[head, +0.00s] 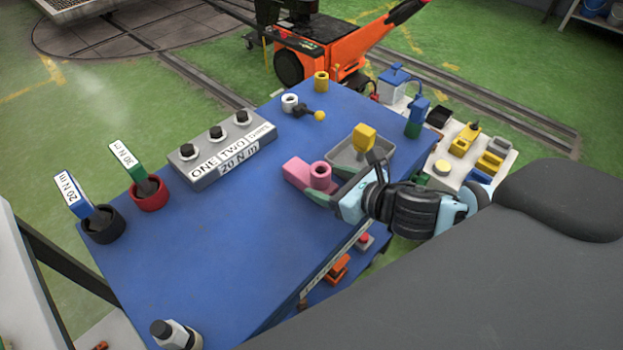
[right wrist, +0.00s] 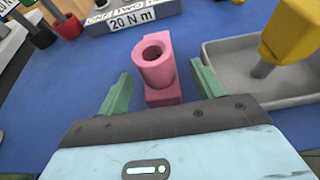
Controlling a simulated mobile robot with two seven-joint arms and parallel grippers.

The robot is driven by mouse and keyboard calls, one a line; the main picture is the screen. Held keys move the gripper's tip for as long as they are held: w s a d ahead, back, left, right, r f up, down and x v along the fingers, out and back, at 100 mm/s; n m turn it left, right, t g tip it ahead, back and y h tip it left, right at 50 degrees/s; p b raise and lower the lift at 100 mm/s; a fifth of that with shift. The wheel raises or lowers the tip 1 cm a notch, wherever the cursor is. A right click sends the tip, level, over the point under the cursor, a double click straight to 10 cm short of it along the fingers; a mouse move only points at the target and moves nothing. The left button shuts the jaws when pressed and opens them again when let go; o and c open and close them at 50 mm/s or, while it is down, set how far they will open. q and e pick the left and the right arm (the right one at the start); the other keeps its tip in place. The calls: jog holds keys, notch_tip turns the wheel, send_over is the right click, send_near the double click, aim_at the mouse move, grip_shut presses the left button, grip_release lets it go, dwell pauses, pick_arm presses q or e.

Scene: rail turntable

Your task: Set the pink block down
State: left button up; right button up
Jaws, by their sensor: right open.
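The pink block (head: 297,172) has a flat arm and a round upright socket with a dark hole. It appears to rest upright on the blue table (head: 235,230), left of the grey tray. In the right wrist view the pink block (right wrist: 154,70) stands between and just beyond the fingers, with a gap on each side. My right gripper (head: 328,190) has green fingers and is open. Its fingers also show in the right wrist view (right wrist: 160,80), apart and holding nothing. In the head view the near finger hides part of the block's lower side. My left gripper is not in view.
A grey tray (head: 347,155) with a yellow-handled tool (head: 364,137) stands close right of the pink block. A grey box with several knobs (head: 220,150) is at the back left. Red (head: 150,196) and black (head: 103,228) cups hold labelled tools.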

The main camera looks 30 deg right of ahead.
jog(key=x, duration=0.4)
jog(key=shift+a, duration=0.1)
jog(key=c, duration=1.3)
